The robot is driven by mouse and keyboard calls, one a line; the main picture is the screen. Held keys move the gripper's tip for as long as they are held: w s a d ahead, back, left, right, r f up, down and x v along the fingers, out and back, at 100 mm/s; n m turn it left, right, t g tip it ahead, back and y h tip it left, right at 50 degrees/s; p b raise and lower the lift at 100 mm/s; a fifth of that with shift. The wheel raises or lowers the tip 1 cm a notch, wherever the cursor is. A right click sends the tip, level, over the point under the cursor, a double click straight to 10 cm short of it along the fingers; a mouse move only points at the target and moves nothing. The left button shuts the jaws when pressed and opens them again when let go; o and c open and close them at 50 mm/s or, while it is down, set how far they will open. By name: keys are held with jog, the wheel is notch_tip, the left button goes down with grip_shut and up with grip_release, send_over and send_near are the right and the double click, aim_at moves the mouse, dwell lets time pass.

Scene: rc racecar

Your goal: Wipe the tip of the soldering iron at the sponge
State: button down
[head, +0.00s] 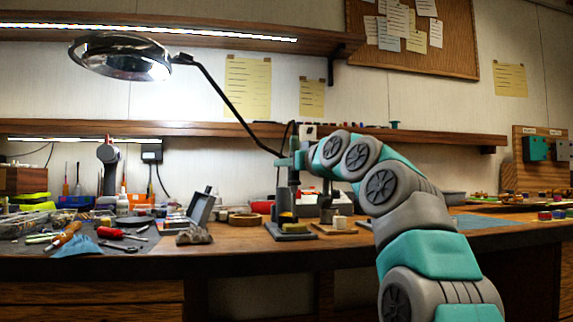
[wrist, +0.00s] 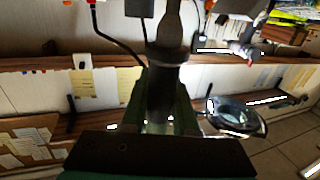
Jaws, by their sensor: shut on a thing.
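My gripper (head: 288,161) is raised above the bench in the head view. It is shut on the soldering iron, whose dark handle (head: 294,178) shows just below it. In the wrist view the fingers (wrist: 168,95) close around the dark grey handle (wrist: 170,45). The tip is not clear in either view. Below the gripper is a small dark stand (head: 284,236) on the bench. A yellowish block that looks like the sponge (head: 295,228) sits on its base. I cannot tell whether the iron is clear of the stand.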

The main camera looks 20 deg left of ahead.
aim_at(292, 138)
jog(key=shift+w+d, duration=0.3)
jog(key=shift+d, duration=0.25)
dwell(0.4)
jog(key=shift+s+a, duration=0.35)
jog(key=shift+a, duration=0.2)
jog(key=shift+s+a, duration=0.3)
jog(key=shift+a, duration=0.25)
dwell(1.5)
jog(key=shift+w+d, duration=0.3)
jog(key=shift+d, duration=0.25)
jog(key=shift+w+d, duration=0.3)
jog(key=shift+d, duration=0.2)
dwell(1.7)
jog(key=shift+r, duration=0.1)
notch_tip(292, 138, up, 6)
jog(key=p, duration=0.5)
dwell(0.3)
dwell(0.5)
